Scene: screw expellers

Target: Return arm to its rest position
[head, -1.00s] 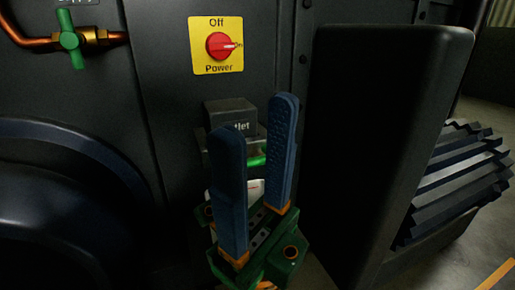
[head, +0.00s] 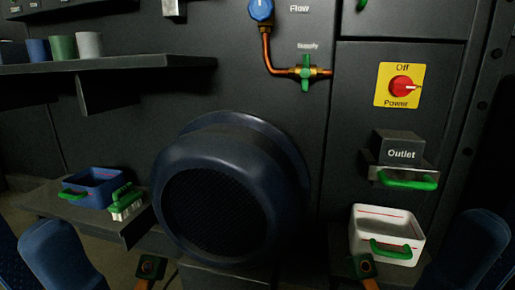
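Blue parts of my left arm and gripper (head: 58,255) show at the bottom left corner, cut off by the frame edge. Matching blue parts of my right arm and gripper (head: 468,252) show at the bottom right corner, also cut off. Small dark-green and orange parts of mine stand at the bottom edge, inward of each. I see nothing held, but I cannot tell how far the fingers are apart.
The outlet (head: 400,150) has a green handle above the white bin. The red power switch (head: 402,87) is at right. A round blue housing (head: 225,195) bulges out in the middle. A blue bin (head: 93,187) sits on a low ledge; cups stand on a shelf (head: 140,66).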

